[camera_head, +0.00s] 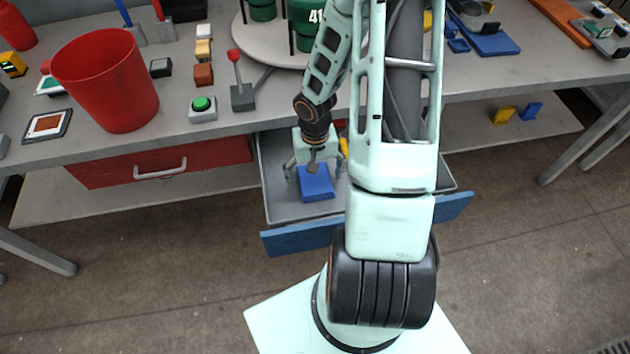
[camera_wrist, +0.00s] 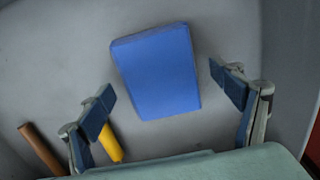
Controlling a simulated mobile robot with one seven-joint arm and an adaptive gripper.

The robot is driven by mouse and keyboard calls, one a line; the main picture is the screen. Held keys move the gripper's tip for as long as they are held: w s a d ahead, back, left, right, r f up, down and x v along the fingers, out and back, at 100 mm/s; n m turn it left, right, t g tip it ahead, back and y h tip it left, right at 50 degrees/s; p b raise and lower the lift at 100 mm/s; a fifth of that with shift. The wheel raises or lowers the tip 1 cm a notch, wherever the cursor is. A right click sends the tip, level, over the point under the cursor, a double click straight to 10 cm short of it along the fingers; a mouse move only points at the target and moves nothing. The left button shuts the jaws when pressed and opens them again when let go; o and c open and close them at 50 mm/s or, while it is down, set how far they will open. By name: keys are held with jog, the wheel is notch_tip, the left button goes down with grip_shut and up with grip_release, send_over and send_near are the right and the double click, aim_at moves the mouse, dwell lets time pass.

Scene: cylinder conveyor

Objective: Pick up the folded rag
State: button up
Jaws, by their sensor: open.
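The folded rag (camera_head: 316,184) is a flat blue rectangle lying on the grey floor of the open drawer (camera_head: 280,207). In the wrist view the rag (camera_wrist: 156,72) lies slightly tilted, ahead of and between the fingers. My gripper (camera_head: 315,176) reaches down into the drawer over the rag. In the wrist view my gripper (camera_wrist: 166,92) is open, one finger to each side of the rag, with nothing held. I cannot tell its exact height above the rag. My arm hides the right part of the drawer in the head view.
A yellow object (camera_wrist: 110,142) and a brown stick (camera_wrist: 42,150) lie in the drawer near the left finger. The drawer's blue front (camera_head: 300,239) and the table edge above border the space. A red bin (camera_head: 108,82) and several small items stand on the table. A red drawer (camera_head: 160,163) is shut.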

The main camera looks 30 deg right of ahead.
aim_at(317, 178)
jog(key=shift+c, duration=0.3)
jog(key=c, duration=1.2)
jog(key=shift+r, duration=0.1)
jog(key=shift+r, duration=0.55)
jog(key=r, duration=0.1)
jog(key=r+p, duration=0.1)
jog(key=r, duration=0.1)
jog(key=shift+s+d, duration=0.15)
jog(key=shift+d, duration=0.15)
jog(key=shift+s+d+r+p, duration=0.55)
jog(key=shift+s+d+r, duration=0.8)
jog(key=shift+s, duration=0.5)
jog(key=shift+s+d+r+p, duration=0.5)
jog(key=shift+s+d+r, duration=0.7)
jog(key=shift+s+r, duration=0.55)
jog(key=shift+s+d+r+p, duration=0.55)
jog(key=shift+s+d+r, duration=0.75)
jog(key=shift+s, duration=0.7)
